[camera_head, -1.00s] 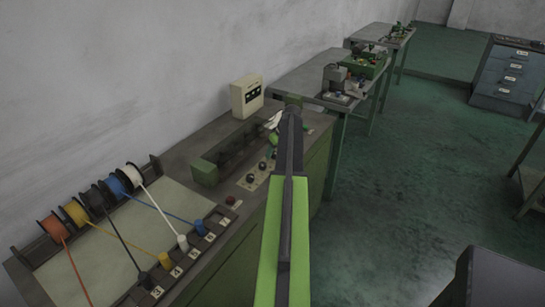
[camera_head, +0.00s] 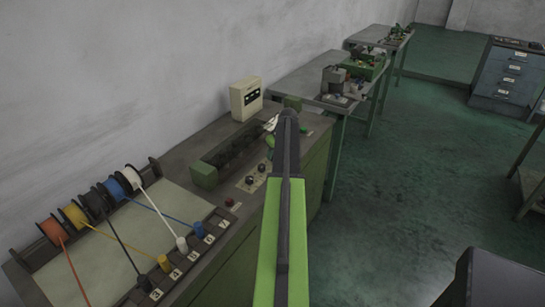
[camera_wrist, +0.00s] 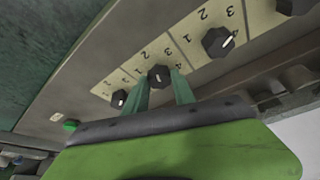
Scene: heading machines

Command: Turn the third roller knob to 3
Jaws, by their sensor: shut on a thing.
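In the wrist view a row of dark knobs with white pointers sits on a cream number plate. My gripper (camera_wrist: 159,90) has its two green fingers on either side of the third knob (camera_wrist: 159,76), counted from the right, and is shut on it. Its pointer is too small to read against the numbers. The second knob (camera_wrist: 218,41) and first knob (camera_wrist: 296,5) lie to the right, and a fourth knob (camera_wrist: 119,98) lies to the left. In the head view two knobs (camera_head: 250,179) (camera_head: 262,166) show, and my arm hides the others.
A green button (camera_wrist: 71,126) lies left of the knobs in the wrist view. In the head view, a red button (camera_head: 229,203), a green-ended roller unit (camera_head: 205,175), a cream box (camera_head: 246,99) and wire spools (camera_head: 51,229) are on the bench.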

